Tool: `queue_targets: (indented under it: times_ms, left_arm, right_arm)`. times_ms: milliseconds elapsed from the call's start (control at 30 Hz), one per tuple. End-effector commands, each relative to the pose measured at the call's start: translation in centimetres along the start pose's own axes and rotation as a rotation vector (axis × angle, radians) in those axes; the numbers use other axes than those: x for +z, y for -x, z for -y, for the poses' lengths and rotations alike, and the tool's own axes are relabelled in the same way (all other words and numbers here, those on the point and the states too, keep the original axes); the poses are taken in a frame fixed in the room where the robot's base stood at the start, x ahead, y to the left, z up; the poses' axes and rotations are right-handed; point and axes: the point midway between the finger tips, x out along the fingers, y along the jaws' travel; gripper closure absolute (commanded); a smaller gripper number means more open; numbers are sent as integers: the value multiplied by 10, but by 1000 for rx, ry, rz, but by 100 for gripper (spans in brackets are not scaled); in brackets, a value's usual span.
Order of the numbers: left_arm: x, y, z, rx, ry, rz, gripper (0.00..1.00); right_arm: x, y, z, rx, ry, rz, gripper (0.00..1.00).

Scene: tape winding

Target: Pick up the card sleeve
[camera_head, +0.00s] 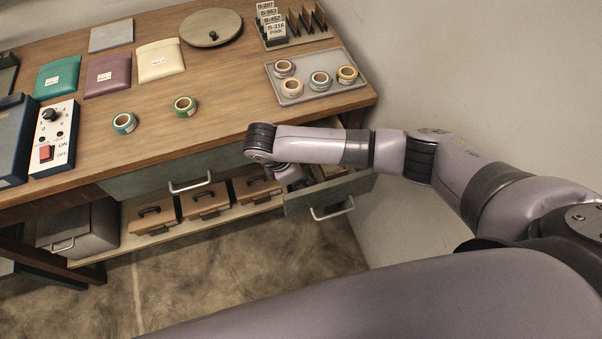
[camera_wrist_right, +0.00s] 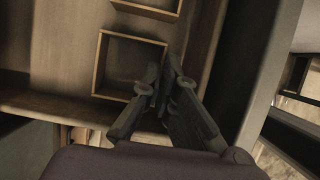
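I cannot surely tell which thing is the card sleeve. Three flat labelled pouches lie on the tabletop in the head view: teal (camera_head: 58,77), purple (camera_head: 108,75) and cream (camera_head: 161,60). My right gripper (camera_head: 290,178) is low at the open right drawer (camera_head: 330,192), far from the pouches and partly hidden by my arm. In the right wrist view, the fingers of my right gripper (camera_wrist_right: 163,88) point into the drawer and meet near the tips. No held thing shows between them. A wooden compartment (camera_wrist_right: 122,65) beside them looks empty. My left gripper is out of view.
The wooden table (camera_head: 225,130) holds a tray (camera_head: 300,97) of tape rolls, a card rack (camera_head: 290,32), a round disc (camera_head: 211,28), two loose rolls and a switch box (camera_head: 53,137). A closed drawer (camera_head: 160,175) is to the left, above several small cases (camera_head: 205,200).

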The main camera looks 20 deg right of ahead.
Motion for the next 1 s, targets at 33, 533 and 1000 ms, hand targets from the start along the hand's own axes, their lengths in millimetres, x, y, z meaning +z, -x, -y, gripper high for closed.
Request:
queue_targets:
  times_ms: [33,533,1000]
  left_arm:
    - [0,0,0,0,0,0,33]
    - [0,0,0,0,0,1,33]
    - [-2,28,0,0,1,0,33]
  right_arm:
    - [0,0,0,0,0,0,100]
    - [22,55,-1,5,0,-3,100]
    - [70,168,-2,4,0,1,100]
